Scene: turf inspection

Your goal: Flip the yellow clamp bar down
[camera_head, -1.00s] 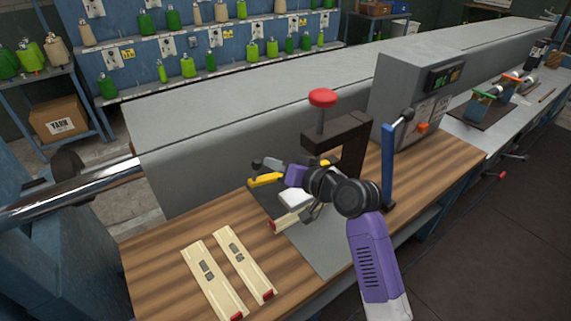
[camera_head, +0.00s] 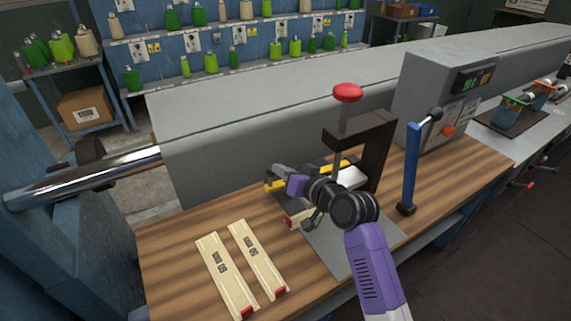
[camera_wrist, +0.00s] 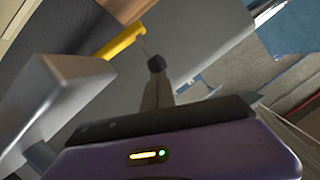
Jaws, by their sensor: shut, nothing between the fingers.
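The yellow clamp bar (camera_head: 342,165) shows in the head view beside the dark clamp frame (camera_head: 375,150) with its red knob (camera_head: 347,93). Another yellow piece (camera_head: 273,187) shows left of my wrist; my gripper hides how the two connect. My gripper (camera_head: 276,174) is shut and empty, low over the bench at the left of the frame, close to the yellow parts. Whether it touches them I cannot tell. In the wrist view, a yellow bar (camera_wrist: 124,41) lies beyond a dark finger.
Two pale sample strips with red ends, one on the left (camera_head: 225,277) and one on the right (camera_head: 258,262), lie on the wooden bench. Another strip is partly hidden by my gripper. A blue post (camera_head: 411,168) stands right of the clamp. A grey beam (camera_head: 280,125) runs behind.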

